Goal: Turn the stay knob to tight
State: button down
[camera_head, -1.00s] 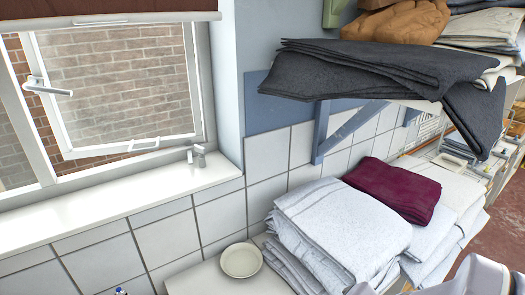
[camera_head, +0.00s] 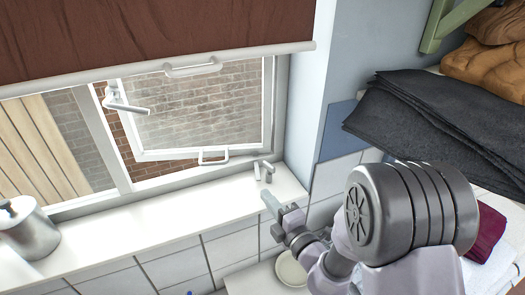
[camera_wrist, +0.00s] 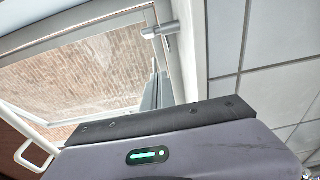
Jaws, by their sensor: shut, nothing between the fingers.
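The stay knob (camera_head: 264,168) is a small grey metal piece at the right end of the window sill, by the lower right corner of the open window sash (camera_head: 205,110). It also shows in the wrist view (camera_wrist: 151,33), near the top, beside the frame edge. My gripper (camera_head: 268,199) is over the sill's front edge, just below the knob in the head view, and looks shut and empty. In the wrist view its narrow fingers (camera_wrist: 160,90) point up toward the knob, with a gap between. I cannot read the knob's setting.
A rolled brown blind (camera_head: 150,35) hangs above the window. A metal pot (camera_head: 28,232) stands at the sill's left. Dark folded cloth (camera_head: 440,115) lies on a shelf at right, and a pale bowl (camera_head: 290,270) sits below the sill. The sill's middle is clear.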

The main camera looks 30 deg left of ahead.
aim_at(269, 169)
jog(key=x, duration=0.5)
jog(key=r+x, duration=0.1)
jog(key=x, duration=0.1)
jog(key=shift+w+a, duration=0.2)
jog(key=shift+a, duration=0.05)
jog(key=w, duration=0.2)
jog(key=w+d, duration=0.1)
jog(key=w, duration=0.1)
jog(key=shift+d+f, duration=0.1)
jog(key=shift+d, duration=0.1)
jog(key=shift+s, duration=0.1)
jog(key=shift+p, duration=0.3)
